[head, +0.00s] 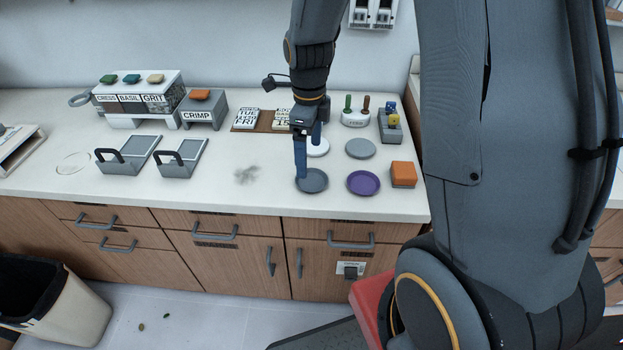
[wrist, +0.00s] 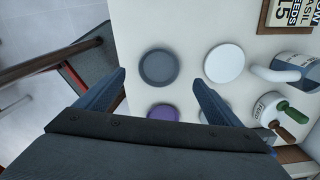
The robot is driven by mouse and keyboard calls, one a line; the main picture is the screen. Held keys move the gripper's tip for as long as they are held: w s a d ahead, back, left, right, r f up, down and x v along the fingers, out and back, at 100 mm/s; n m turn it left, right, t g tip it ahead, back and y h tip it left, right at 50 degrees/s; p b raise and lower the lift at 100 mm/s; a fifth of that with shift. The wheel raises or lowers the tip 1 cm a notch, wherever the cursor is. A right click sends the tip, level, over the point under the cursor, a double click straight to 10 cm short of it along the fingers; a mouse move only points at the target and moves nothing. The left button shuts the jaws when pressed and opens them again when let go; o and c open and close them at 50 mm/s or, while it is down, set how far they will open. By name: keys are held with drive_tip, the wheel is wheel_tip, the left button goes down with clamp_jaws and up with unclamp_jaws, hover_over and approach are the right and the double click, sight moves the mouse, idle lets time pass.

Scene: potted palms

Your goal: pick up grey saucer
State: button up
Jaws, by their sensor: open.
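The dark grey saucer (head: 316,183) lies flat near the front edge of the white counter. It also shows in the wrist view (wrist: 159,67), ahead of and between my finger tips. My gripper (head: 308,160) points down over the saucer, its jaws open and empty. In the head view one blue finger overlaps the saucer's left side; I cannot tell whether it touches. In the wrist view the fingers (wrist: 158,76) stand wide apart, with the saucer clear of both.
A purple saucer (head: 363,183) lies right of it, a pale grey disc (head: 360,149) behind that, and a white disc (head: 318,148) behind the dark saucer. An orange block (head: 403,174) stands at the right.

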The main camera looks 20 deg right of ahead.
sight(312, 182)
wheel_tip(312, 182, down, 2)
drive_tip(key=shift+f+m, duration=0.2)
drive_tip(key=shift+m, duration=0.1)
drive_tip(key=f, duration=0.1)
drive_tip(key=f+p, duration=0.1)
drive_tip(key=f, duration=0.1)
drive_tip(key=f+p, duration=0.1)
drive_tip(key=shift+s+d+f, duration=0.2)
drive_tip(key=shift+s+d, duration=0.15)
drive_tip(key=shift+s, duration=0.05)
drive_tip(key=shift+f, duration=0.5)
drive_tip(key=c, duration=0.9)
